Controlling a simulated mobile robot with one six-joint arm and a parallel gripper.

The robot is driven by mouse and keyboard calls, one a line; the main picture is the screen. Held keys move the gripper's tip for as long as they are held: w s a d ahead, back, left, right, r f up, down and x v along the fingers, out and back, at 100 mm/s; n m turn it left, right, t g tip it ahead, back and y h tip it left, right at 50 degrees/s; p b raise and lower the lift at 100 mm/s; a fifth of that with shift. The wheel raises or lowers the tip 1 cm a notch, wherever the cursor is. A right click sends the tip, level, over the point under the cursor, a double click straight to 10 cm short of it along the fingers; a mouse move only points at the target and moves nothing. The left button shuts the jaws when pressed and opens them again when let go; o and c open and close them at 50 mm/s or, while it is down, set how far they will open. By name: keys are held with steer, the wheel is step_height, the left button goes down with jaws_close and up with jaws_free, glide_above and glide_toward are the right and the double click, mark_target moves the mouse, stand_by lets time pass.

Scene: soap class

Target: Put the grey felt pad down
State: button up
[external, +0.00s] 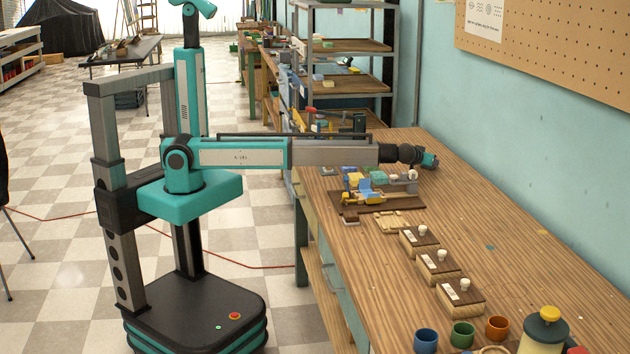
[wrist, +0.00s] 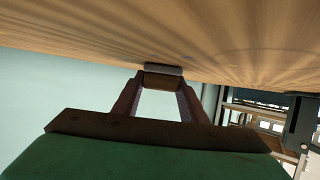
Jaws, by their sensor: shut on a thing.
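My gripper (wrist: 162,84) is shut on the grey felt pad (wrist: 164,69), which shows in the wrist view as a thin grey strip at the fingertips, with a brown face just below it in the picture. The wooden bench top (wrist: 70,35) fills the upper part of that view, close to the pad. I cannot tell whether the pad touches it. In the external view my gripper (external: 429,160) reaches over the far part of the bench (external: 560,255), near the wall side. The pad cannot be made out there.
A brown board with coloured parts (external: 378,197) lies left of and nearer than my gripper. Several wooden blocks with white knobs (external: 437,264) line the bench. Bench surface right of my gripper is mostly clear.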

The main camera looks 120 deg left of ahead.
steer(key=shift+f, duration=0.15)
steer(key=o, duration=1.1)
steer(key=shift+c, duration=0.2)
steer(key=shift+r, duration=0.25)
steer(key=b+v, duration=0.1)
steer(key=v, duration=1.1)
steer(key=shift+f, duration=0.1)
